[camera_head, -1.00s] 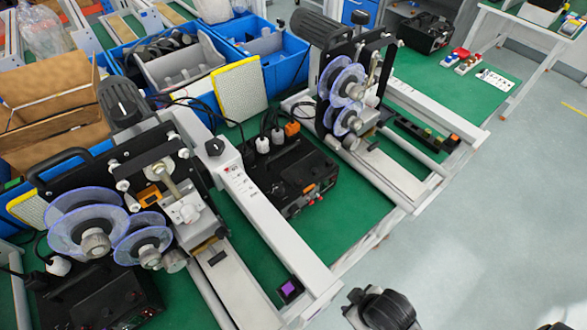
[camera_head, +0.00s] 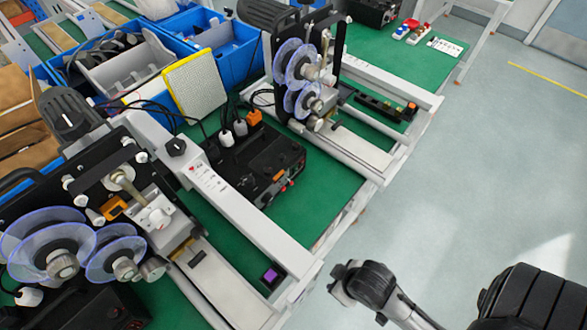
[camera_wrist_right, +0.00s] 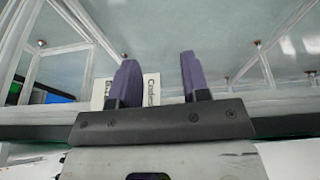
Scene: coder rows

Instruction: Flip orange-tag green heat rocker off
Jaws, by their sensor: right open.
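An orange tag (camera_head: 411,106) sits at the front end of the black strip (camera_head: 380,104) on the far coder machine (camera_head: 302,75). Another orange block (camera_head: 254,117) is at the back of the black control box (camera_head: 258,165) between the two machines. Small red and orange controls show on the box's front, but I cannot make out a green rocker or its position. My right arm (camera_head: 375,288) is at the lower right, over the floor and apart from the bench. In the wrist view my right gripper (camera_wrist_right: 158,70) is open, with nothing between its purple fingers. My left gripper is out of view.
The near coder machine (camera_head: 120,205) has a purple tag (camera_head: 270,276) at its front. A white rail (camera_head: 230,200) runs beside the control box. Blue bins (camera_head: 215,45) and a yellow-edged pad (camera_head: 196,82) stand behind. The floor (camera_head: 470,170) at right is clear.

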